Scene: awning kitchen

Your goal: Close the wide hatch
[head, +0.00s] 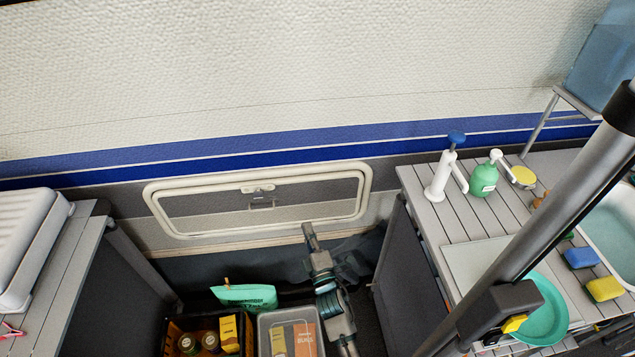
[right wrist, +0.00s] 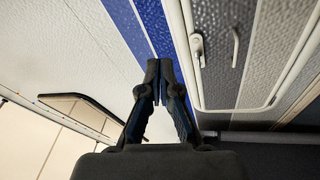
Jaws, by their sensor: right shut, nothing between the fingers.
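The wide hatch (head: 300,212) is in the wall at the centre of the head view. It has a white rounded frame, a grey and pale panel and a latch (head: 257,188) at the top. Its panel looks about level with the frame; I cannot tell whether it is fully shut. My right gripper (head: 308,231) is in front of the hatch's lower edge, right of its middle. In the right wrist view the fingers (right wrist: 160,75) are together and empty, beside the hatch's white frame (right wrist: 188,85). Contact is not clear. My left gripper is out of view.
A slatted counter (head: 415,190) with bottles and a green plate (head: 543,318) stands right. A grey pole (head: 570,195) crosses in front. A white ribbed box (head: 28,240) sits on the left counter. Crates (head: 265,325) and a teal bag (head: 245,296) stand below the hatch.

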